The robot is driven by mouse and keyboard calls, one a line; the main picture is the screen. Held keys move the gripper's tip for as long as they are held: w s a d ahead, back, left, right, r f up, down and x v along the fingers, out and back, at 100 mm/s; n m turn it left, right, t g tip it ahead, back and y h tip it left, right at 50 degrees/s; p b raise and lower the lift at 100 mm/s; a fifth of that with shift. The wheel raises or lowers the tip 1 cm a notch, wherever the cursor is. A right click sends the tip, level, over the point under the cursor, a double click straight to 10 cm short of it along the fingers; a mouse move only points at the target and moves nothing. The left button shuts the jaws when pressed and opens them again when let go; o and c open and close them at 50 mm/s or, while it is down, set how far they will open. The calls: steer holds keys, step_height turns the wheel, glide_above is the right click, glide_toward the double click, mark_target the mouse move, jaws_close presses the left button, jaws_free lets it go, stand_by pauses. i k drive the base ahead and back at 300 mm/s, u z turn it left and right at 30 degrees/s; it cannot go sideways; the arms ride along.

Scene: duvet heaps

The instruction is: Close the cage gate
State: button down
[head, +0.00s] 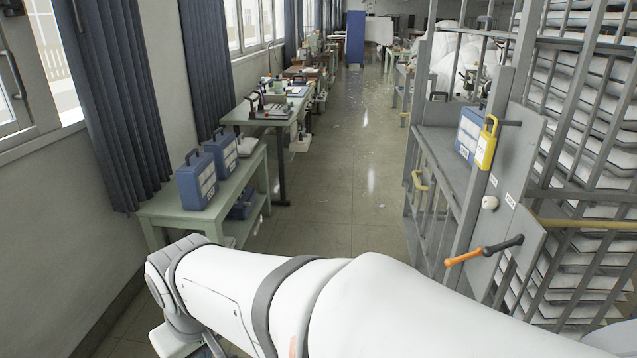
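A grey metal cage (468,205) with upright bars stands along the right side. A lever (484,250) with an orange grip and dark end sticks out lower down. To the right, a barred panel (590,110) stands before stacked white folded bedding. I cannot tell which barred part is the gate, or whether it is latched. My white arm crosses the bottom of the view; my gripper does not show.
A pale green table (165,208) with blue cases (197,180) stands along the left wall, with more cluttered tables behind. A clear shiny floor aisle (350,190) runs down the middle. A yellow horizontal bar (590,223) crosses the right panel.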

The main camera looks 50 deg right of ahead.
mark_target(427, 184)
steer(key=z, duration=2.3)
steer(key=i, duration=1)
steer(key=z, duration=0.1)
steer(key=k, duration=0.55)
steer(key=u, duration=0.5)
steer(key=i, duration=0.85)
steer(key=u, duration=0.05)
